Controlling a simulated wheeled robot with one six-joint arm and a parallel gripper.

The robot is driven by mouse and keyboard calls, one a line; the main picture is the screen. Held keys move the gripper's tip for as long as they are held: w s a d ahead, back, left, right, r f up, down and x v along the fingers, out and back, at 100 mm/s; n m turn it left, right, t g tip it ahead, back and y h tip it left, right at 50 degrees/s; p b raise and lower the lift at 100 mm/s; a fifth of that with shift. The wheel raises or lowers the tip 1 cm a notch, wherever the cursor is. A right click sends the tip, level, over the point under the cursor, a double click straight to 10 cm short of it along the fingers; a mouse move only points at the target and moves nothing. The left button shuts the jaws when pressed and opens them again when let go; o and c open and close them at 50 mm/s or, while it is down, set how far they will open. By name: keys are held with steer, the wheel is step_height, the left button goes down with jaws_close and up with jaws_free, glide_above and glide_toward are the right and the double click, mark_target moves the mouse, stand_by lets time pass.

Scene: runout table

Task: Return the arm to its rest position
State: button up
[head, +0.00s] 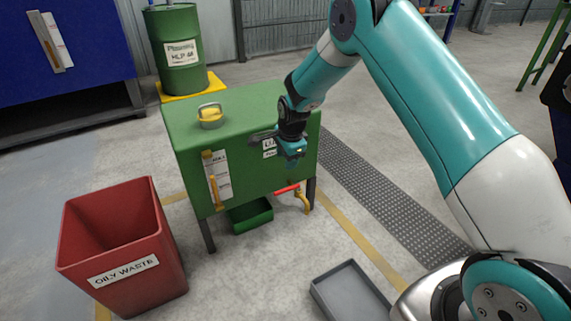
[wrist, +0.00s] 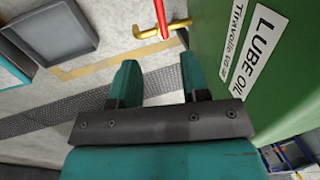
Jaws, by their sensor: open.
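My gripper (head: 292,155) is in front of the right part of the green lube oil tank (head: 250,170) in the head view, close to its labelled face. In the wrist view my gripper (wrist: 160,80) has its two teal fingers apart with nothing between them. The tank's green side with its LUBE OIL label (wrist: 258,50) stands just right of the fingers there. I cannot tell whether the gripper touches the tank. My arm is bent and reaches out from the lower right of the head view.
A red oily waste bin (head: 120,235) stands left. A grey tray (head: 350,293) lies near my base. A green drum (head: 178,50) is behind. The grated floor (head: 385,195) right is clear.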

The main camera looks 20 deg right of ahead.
steer(key=shift+s+r, duration=0.2)
steer(key=shift+r, duration=0.8)
steer(key=s+a+r+n+y+p, duration=0.1)
steer(key=s+a+r+n, duration=0.35)
steer(key=s+r, duration=0.35)
steer(key=s+a+r+n+y+p, duration=0.1)
steer(key=s+a+r+n, duration=0.4)
steer(key=r, duration=0.5)
steer(key=s+a+r+n+g+y, duration=0.1)
steer(key=s+r+n, duration=0.45)
steer(key=s, duration=0.75)
steer(key=s+a+r+n+g+y, duration=0.1)
steer(key=s+r+n, duration=0.1)
steer(key=s+n, duration=0.85)
step_height(320, 180, up, 38)
steer(key=s+m+p, duration=0.1)
steer(key=p, duration=3.7)
steer(key=shift+d+m, duration=0.1)
steer(key=shift+m, duration=0.15)
